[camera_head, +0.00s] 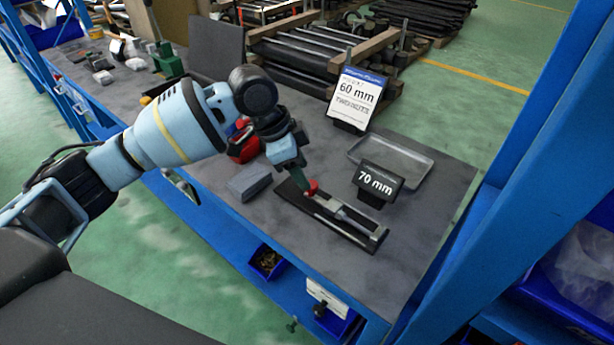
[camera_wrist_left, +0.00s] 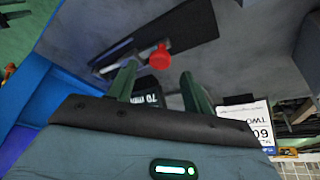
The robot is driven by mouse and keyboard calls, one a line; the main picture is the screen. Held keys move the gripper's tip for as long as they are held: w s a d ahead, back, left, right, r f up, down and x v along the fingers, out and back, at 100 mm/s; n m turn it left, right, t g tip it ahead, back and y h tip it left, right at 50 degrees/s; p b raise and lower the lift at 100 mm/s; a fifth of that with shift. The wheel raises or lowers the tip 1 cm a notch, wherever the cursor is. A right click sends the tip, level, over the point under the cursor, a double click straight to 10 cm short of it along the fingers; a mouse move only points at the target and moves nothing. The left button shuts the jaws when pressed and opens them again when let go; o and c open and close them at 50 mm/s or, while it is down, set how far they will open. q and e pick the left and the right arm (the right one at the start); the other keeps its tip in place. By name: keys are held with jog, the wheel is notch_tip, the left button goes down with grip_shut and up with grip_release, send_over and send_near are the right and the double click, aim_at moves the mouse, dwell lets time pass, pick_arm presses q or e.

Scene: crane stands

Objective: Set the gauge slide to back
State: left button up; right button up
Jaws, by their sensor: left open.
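The gauge (camera_head: 335,217) is a dark base with a metal rail, lying on the grey bench top. Its slide carries a red knob (camera_head: 311,187), which also shows in the left wrist view (camera_wrist_left: 160,57). My left gripper (camera_head: 301,181) is over the gauge, right at the knob in the head view. In the left wrist view its two green fingers (camera_wrist_left: 158,82) are apart, with the knob just beyond the gap between their tips. I cannot tell whether a finger touches the knob. My right gripper is in neither view.
A black "70 mm" sign (camera_head: 379,183) stands beside the gauge. A "60 mm" card (camera_head: 356,99) and a shallow grey tray (camera_head: 425,161) are behind it. A grey block (camera_head: 249,182) and a red object (camera_head: 243,150) lie left of it. A blue upright (camera_head: 535,150) stands at right.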

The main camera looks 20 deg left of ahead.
pick_arm(q)
jog(key=shift+x, duration=1.6)
jog(key=shift+a, duration=0.1)
grip_shut()
